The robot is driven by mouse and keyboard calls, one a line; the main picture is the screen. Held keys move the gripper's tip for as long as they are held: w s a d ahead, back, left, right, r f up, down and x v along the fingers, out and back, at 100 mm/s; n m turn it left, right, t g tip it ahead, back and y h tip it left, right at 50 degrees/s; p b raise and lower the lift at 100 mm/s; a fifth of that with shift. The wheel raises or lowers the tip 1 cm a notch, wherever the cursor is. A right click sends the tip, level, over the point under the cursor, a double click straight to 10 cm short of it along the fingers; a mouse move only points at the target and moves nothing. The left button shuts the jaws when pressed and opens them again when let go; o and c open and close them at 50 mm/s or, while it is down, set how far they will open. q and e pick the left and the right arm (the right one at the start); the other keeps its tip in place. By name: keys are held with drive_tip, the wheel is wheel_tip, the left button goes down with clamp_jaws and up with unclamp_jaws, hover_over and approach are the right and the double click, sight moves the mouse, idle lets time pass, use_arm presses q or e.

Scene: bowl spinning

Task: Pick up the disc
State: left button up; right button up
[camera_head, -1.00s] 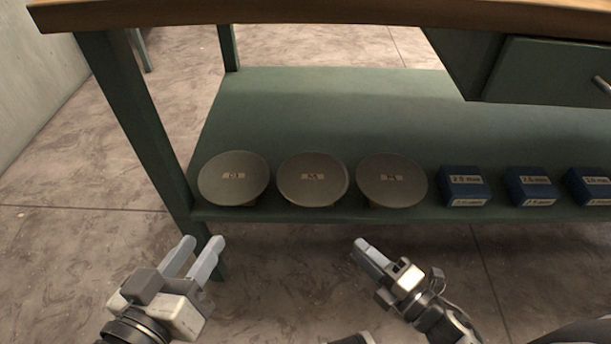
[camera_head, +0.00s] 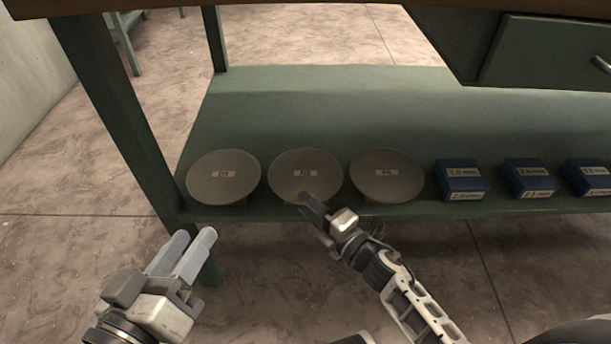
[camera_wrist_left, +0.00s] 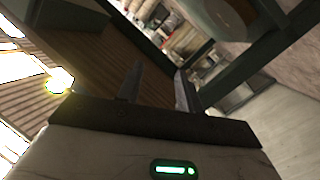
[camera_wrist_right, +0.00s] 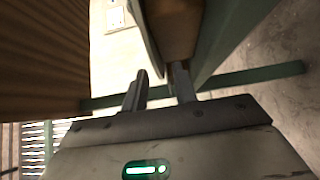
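Three round grey discs with small labels stand in a row on the lower green shelf: a left disc (camera_head: 224,190), a middle disc (camera_head: 306,188) and a right disc (camera_head: 386,187). My right gripper (camera_head: 310,208) is at the front lower edge of the middle disc, overlapping it in the head view; contact cannot be told. In the right wrist view its two fingers (camera_wrist_right: 158,85) are apart, with a thin grey edge and a brown block just beyond them. My left gripper (camera_head: 188,245) is open and empty, low in front of the shelf's left end; its fingers (camera_wrist_left: 158,88) are apart.
Several blue boxes (camera_head: 461,184) stand right of the discs on the green shelf (camera_head: 300,110). A green table leg (camera_head: 120,120) rises at the left. The tabletop (camera_head: 300,8) and a drawer (camera_head: 545,55) hang above. The shelf behind the discs is clear.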

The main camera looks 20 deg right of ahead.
drive_tip(key=shift+x, duration=0.95)
clamp_jaws()
drive_tip(key=shift+r, duration=0.1)
